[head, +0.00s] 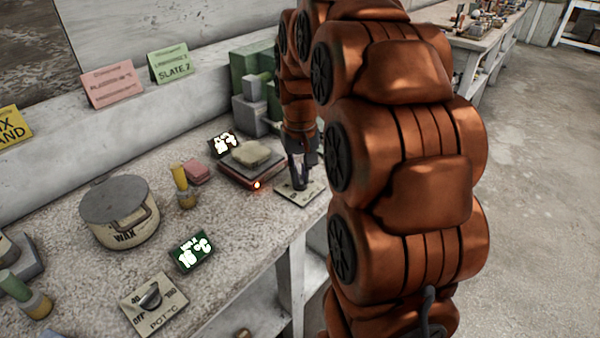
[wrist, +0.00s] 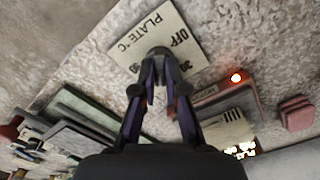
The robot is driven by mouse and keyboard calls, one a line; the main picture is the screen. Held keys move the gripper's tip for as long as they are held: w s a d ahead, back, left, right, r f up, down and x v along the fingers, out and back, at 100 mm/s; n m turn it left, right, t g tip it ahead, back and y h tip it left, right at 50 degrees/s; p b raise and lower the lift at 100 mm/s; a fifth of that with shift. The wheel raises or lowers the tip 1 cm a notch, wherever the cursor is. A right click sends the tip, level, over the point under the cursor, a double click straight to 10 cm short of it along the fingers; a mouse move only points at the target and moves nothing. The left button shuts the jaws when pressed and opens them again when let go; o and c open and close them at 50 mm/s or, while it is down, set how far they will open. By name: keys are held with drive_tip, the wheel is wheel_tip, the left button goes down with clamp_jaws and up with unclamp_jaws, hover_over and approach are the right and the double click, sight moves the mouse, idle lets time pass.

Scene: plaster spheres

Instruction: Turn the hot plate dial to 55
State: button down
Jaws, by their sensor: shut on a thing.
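The hot plate dial card (head: 292,194) lies at the bench's front edge, right of the hot plate. In the wrist view the card (wrist: 138,34) reads "PLATE °C" and "OFF", partly covered by my fingers. My gripper (head: 299,178) points down over it and is shut on the dark dial knob (wrist: 158,53). The knob's pointer is hidden, so its setting cannot be told. The hot plate (head: 238,174) is a low box with a lit orange-red lamp (head: 257,184) and a pale lump (head: 252,154) on top. Its display (head: 224,143) is lit but unreadable.
A wax pot (head: 120,212) stands at the left, with a separate pot dial (head: 150,297) and a green display (head: 192,253) in front. Grey and green blocks (head: 250,112) stand behind.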

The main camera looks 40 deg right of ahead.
sight(300, 178)
drive_tip(key=c, duration=1.2)
unclamp_jaws()
drive_tip(key=shift+r, duration=0.1)
wheel_tip(300, 178, up, 12)
drive_tip(key=shift+f, duration=0.1)
drive_tip(key=s+a+f+n+g, duration=0.1)
drive_tip(key=s+a+f+n, duration=0.1)
drive_tip(key=s+a+f, duration=0.85)
drive_tip(key=s+a+f+n+g, duration=0.2)
drive_tip(key=s+a+f, duration=0.45)
drive_tip(key=s, duration=0.75)
drive_tip(key=shift+t, duration=0.6)
drive_tip(key=r+p, duration=0.4)
drive_tip(key=r, duration=0.1)
drive_tip(key=r+p, duration=0.9)
drive_tip(key=r, duration=0.1)
drive_tip(key=shift+w+a+r+p, duration=0.15)
drive_tip(key=shift+w+r+p, duration=0.1)
drive_tip(key=shift+w+p, duration=0.15)
